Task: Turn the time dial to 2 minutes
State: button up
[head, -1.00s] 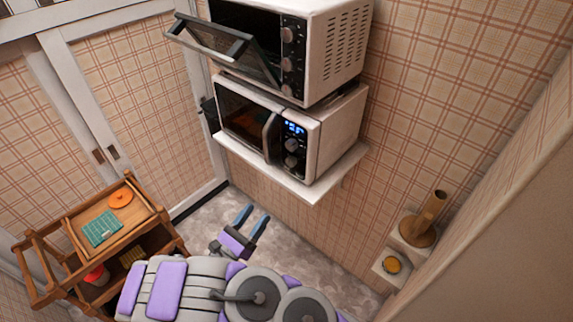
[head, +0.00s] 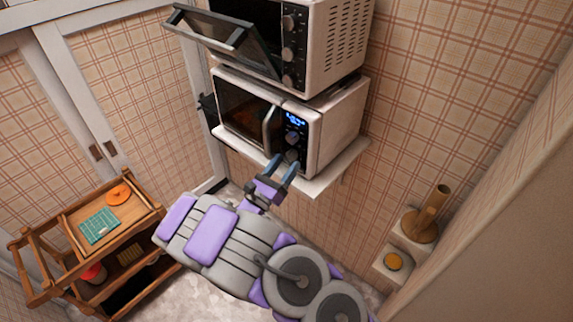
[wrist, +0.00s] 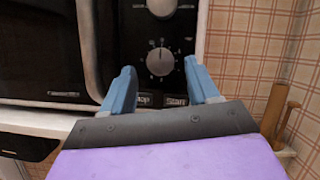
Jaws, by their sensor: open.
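The white microwave (head: 338,125) stands on a wall shelf, with its door shut. Its black control panel has a lit blue display (head: 295,118), too small to read surely. Below the display are two round knobs. The upper knob (wrist: 162,6) is cut by the top edge of the wrist view. The lower dial (wrist: 160,62), ringed by tick marks, shows between my fingertips. I cannot tell which knob is the time dial. My gripper (head: 284,164) is open and empty in front of the lower panel. In the wrist view my gripper (wrist: 159,72) has one finger on each side of the lower dial; contact is unclear.
A toaster oven (head: 335,45) with its door hanging open sits above the microwave. The microwave's door handle (wrist: 90,50) is close left of my gripper. A wooden cart (head: 80,235) stands at lower left. Small wall shelves hold a wooden holder (head: 428,215) at right.

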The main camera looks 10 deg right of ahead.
jog(key=shift+w+d+r, duration=0.2)
jog(key=shift+w+d, duration=0.05)
jog(key=shift+w, duration=0.1)
jog(key=shift+d, duration=0.15)
jog(key=shift+d, duration=0.1)
jog(key=shift+c, duration=0.4)
jog(key=c, duration=1)
jog(key=shift+o, duration=0.2)
